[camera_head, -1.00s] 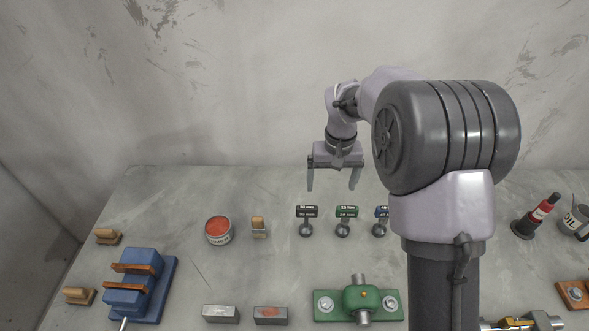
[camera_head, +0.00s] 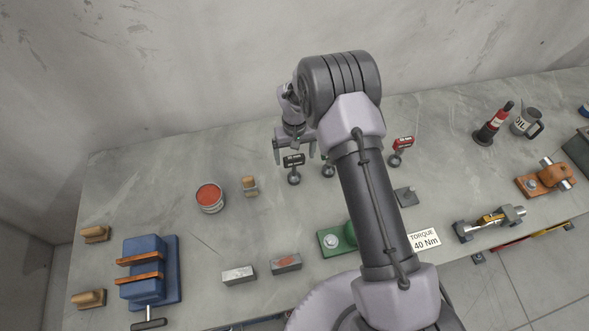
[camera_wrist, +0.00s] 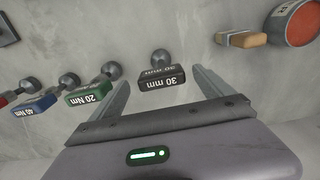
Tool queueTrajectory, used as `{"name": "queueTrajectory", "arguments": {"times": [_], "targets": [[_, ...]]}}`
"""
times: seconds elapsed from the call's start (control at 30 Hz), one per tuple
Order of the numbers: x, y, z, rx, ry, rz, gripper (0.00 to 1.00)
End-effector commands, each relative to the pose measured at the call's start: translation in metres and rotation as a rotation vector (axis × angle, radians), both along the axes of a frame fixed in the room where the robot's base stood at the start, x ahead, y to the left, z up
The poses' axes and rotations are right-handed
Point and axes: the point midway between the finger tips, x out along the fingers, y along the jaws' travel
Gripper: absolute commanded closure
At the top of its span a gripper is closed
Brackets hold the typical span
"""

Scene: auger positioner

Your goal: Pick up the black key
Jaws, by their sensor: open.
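The black key (camera_head: 293,160) stands on the grey bench with its flat label head up; its round grey foot shows below. My gripper (camera_head: 295,153) is open and empty, at the black key's head in the head view. In the wrist view my gripper (camera_wrist: 161,84) has one finger on each side of the key, with gaps to both. I cannot tell whether the fingertips are level with the key's head.
A green key (camera_wrist: 88,94) and a blue key (camera_wrist: 35,105) stand beside the black one. A red key (camera_head: 403,143) is right of my arm. A wooden-handled piece (camera_head: 250,185) and an orange-topped tin (camera_head: 210,197) stand to the left, with bare bench between.

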Motion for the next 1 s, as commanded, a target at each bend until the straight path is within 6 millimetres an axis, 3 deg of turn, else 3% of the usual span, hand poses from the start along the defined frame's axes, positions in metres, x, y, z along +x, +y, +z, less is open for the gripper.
{"name": "queueTrajectory", "arguments": {"times": [0.13, 0.37, 0.73, 1.0], "targets": [[0.000, 0.000, -0.020, 0.000, 0.000, 0.000, 0.09], [0.000, 0.000, -0.022, 0.000, -0.001, 0.000, 0.11], [0.000, 0.000, -0.022, 0.000, -0.001, 0.000, 0.83], [0.001, 0.000, -0.019, 0.000, -0.002, 0.000, 0.83]]}}
